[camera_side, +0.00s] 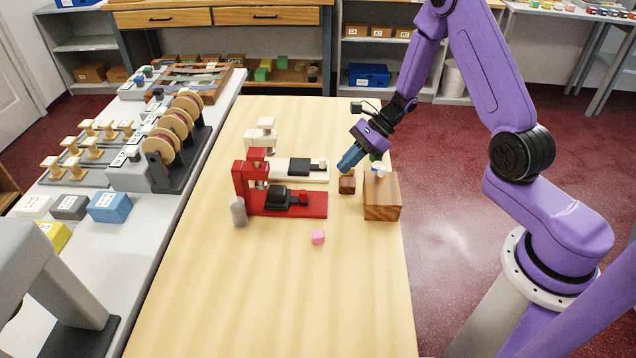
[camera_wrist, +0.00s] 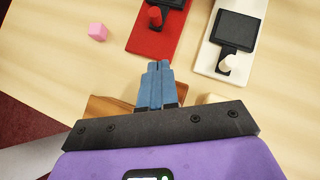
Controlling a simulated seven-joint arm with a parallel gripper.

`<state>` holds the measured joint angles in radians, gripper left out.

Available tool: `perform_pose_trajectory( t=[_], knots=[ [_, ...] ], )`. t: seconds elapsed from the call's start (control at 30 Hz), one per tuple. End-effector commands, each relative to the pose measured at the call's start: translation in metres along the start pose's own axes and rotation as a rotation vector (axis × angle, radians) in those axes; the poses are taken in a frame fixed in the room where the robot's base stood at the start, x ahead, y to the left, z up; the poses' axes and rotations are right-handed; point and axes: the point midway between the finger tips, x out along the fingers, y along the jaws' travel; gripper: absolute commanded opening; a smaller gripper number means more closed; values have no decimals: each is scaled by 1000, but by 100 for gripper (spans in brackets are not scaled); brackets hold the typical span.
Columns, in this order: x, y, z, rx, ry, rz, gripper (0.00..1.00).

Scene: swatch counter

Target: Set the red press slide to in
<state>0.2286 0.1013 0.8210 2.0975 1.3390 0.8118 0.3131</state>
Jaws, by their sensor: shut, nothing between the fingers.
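The red press (camera_side: 315,212) stands on the table with its upright head (camera_side: 250,172) at the left end. Its dark slide, with a red knob (camera_side: 303,197), sits close to the head, and a stretch of bare red base shows to the knob's right. I cannot tell whether the slide is fully in. In the wrist view the red base (camera_wrist: 150,45) and red knob (camera_wrist: 155,15) lie ahead of the fingertips. My gripper (camera_side: 347,166) is shut and empty, above and to the right of the red press, apart from it. It also shows in the wrist view (camera_wrist: 158,66).
A white press (camera_side: 318,175) stands behind the red one, its knob (camera_side: 323,162) near the right end. A small brown block (camera_side: 347,184) and a larger wooden block (camera_side: 382,206) are near my gripper. A grey cylinder (camera_side: 238,212) and pink cube (camera_side: 318,237) stand nearby. The front table is clear.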

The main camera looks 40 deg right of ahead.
Motion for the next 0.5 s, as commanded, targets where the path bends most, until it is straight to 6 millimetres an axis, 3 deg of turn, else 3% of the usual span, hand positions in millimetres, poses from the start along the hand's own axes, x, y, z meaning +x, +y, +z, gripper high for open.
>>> perform_pose_trajectory(
  t=[0.3,0.5],
  knots=[
    [61,1,0,-3,2,5,0],
    [78,0,20,-6,1,1,0]
  ],
)
